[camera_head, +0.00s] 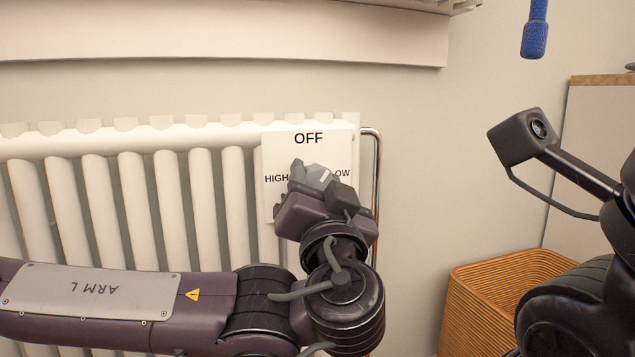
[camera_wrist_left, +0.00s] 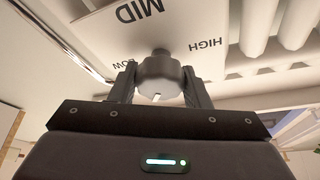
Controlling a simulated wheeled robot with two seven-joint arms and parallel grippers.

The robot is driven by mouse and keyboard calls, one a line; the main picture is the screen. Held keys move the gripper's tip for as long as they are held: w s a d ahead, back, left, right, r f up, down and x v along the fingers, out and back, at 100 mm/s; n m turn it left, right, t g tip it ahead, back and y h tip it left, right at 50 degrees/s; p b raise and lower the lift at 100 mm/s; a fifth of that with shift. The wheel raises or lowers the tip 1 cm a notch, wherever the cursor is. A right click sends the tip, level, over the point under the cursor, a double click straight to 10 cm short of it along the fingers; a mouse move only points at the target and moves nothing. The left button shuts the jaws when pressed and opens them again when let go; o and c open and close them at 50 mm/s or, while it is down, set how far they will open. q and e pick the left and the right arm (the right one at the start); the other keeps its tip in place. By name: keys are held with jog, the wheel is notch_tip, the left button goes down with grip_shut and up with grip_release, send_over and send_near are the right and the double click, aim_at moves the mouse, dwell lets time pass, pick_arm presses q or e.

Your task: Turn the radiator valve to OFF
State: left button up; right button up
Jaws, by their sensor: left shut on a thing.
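The radiator valve is a dark grey knob (camera_wrist_left: 160,76) on a white plate (camera_head: 293,150). In the head view the plate reads OFF at the top, HIGH at the left and LOW, partly covered, at the right. The left wrist view shows MID, HIGH and LOW upside down. My left gripper (camera_head: 318,174) is in front of the plate, its fingers on both sides of the knob in the wrist view (camera_wrist_left: 160,88), shut on it. A white mark on the knob faces the wrist camera, roughly toward the OFF side. My right gripper is out of view.
A ribbed white radiator (camera_head: 140,190) runs behind my left arm. A pipe (camera_head: 376,150) bends down beside the plate. A sill (camera_head: 220,35) juts out above. A wicker basket (camera_head: 500,300) and a pale cabinet (camera_head: 598,140) stand at the right. A blue object (camera_head: 535,35) hangs at the top right.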

pick_arm(q)
jog(key=n+y, duration=0.1)
jog(key=n, duration=0.1)
jog(key=n+y, duration=0.1)
jog(key=n, duration=0.2)
jog(key=shift+y, duration=0.4)
jog(key=shift+f+n+g+y, duration=0.1)
jog(key=shift+n+g+y, duration=0.2)
jog(key=shift+n+y, duration=0.8)
jog(key=shift+n+g+y, duration=0.3)
jog(key=shift+n+y, duration=0.1)
jog(key=shift+n, duration=1.3)
jog(key=o, duration=1)
